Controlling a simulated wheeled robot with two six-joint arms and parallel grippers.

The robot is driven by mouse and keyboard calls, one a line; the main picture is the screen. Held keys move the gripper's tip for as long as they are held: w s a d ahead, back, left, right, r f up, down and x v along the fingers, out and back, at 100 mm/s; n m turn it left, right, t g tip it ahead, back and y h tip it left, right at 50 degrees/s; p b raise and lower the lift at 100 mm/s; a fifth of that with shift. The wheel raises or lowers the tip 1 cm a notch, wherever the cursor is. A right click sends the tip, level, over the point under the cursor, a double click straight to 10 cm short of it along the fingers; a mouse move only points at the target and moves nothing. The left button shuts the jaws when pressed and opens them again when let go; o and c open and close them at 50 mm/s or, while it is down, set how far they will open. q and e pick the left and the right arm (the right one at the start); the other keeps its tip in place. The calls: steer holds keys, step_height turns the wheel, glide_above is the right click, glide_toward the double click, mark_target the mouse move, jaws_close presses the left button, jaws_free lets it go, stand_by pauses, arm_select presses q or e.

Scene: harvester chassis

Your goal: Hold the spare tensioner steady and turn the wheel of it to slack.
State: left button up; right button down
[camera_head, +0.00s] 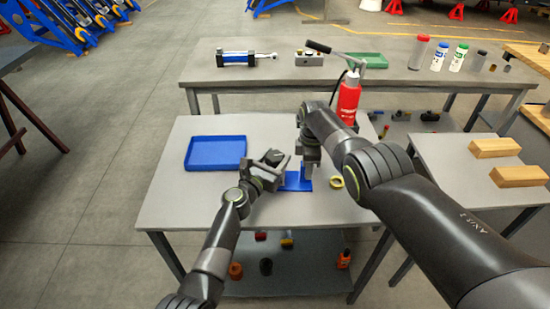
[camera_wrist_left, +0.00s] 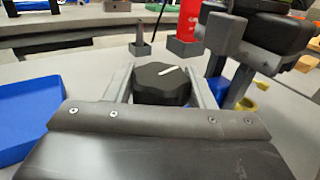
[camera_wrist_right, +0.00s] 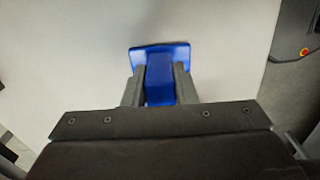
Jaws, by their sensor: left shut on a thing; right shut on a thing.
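The spare tensioner has a blue body and base plate (camera_head: 293,183) on the near grey table. It also shows in the right wrist view (camera_wrist_right: 160,78). My right gripper (camera_head: 308,168) is shut on the blue upright from above, with one finger on each side. The tensioner's wheel (camera_wrist_left: 163,84) is a dark lobed knob with a white mark on top, tilted toward the upper right in the left wrist view. My left gripper (camera_head: 273,166) is shut on the wheel, one finger on each side. The wheel's far side is hidden.
A blue tray (camera_head: 215,153) lies left of the grippers. A yellow ring (camera_head: 337,182) lies just right of the tensioner. My two grippers are very close together. The table's front left is clear.

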arm_select(q)
steer(key=shift+y, duration=0.3)
steer(key=o, duration=1)
steer(key=v, duration=1.2)
steer(key=shift+f, duration=0.2)
